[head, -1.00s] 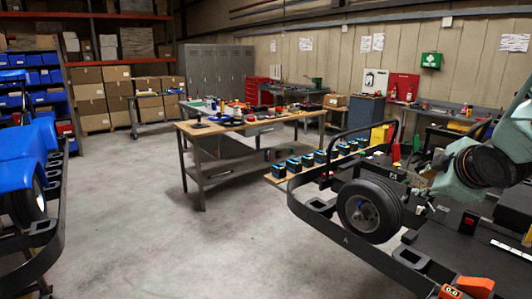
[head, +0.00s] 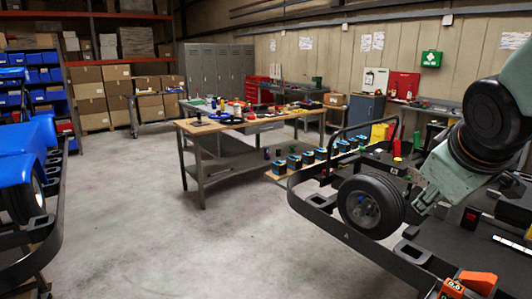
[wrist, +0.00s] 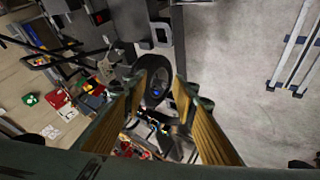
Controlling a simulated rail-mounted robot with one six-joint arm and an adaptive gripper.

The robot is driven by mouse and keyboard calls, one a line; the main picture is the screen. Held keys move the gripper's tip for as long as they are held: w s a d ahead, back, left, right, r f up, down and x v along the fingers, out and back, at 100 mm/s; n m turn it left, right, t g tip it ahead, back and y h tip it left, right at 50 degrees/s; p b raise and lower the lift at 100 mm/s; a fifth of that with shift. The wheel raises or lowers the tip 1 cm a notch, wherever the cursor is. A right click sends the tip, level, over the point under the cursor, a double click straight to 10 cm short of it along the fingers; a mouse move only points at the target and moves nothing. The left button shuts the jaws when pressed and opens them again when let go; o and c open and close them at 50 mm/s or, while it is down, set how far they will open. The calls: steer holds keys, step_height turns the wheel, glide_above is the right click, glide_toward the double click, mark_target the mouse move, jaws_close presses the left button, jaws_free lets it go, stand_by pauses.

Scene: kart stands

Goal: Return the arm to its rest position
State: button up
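My arm comes in from the right edge of the head view. My gripper (head: 424,200) hangs at its end, small and partly blurred, just right of the kart's black wheel (head: 370,206). In the wrist view my gripper (wrist: 166,76) shows two yellow-padded fingers spread apart with nothing held between them. The wheel (wrist: 155,88) shows beyond the gap, at a distance from the pads. I cannot tell from the head view how far the gripper is above the kart.
A black kart stand (head: 345,240) lies under the arm. A row of blue-and-black boxes (head: 307,157) stands on a wooden shelf behind it. A workbench (head: 200,128) with parts is at the centre, a blue kart (head: 22,150) at left. The grey floor between is clear.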

steer(key=s+a+f+m+g+y+b, duration=0.1)
steer(key=s+a+f+m+g, duration=0.1)
steer(key=s+a, duration=0.6)
steer(key=s+a+f+m+g+y+b, duration=0.1)
steer(key=s+a, duration=0.7)
steer(key=s, duration=1.1)
steer(key=shift+a+f+m+g+y, duration=0.15)
steer(key=shift+f+m+g+y, duration=0.35)
steer(key=shift+m, duration=0.6)
steer(key=shift+f, duration=0.1)
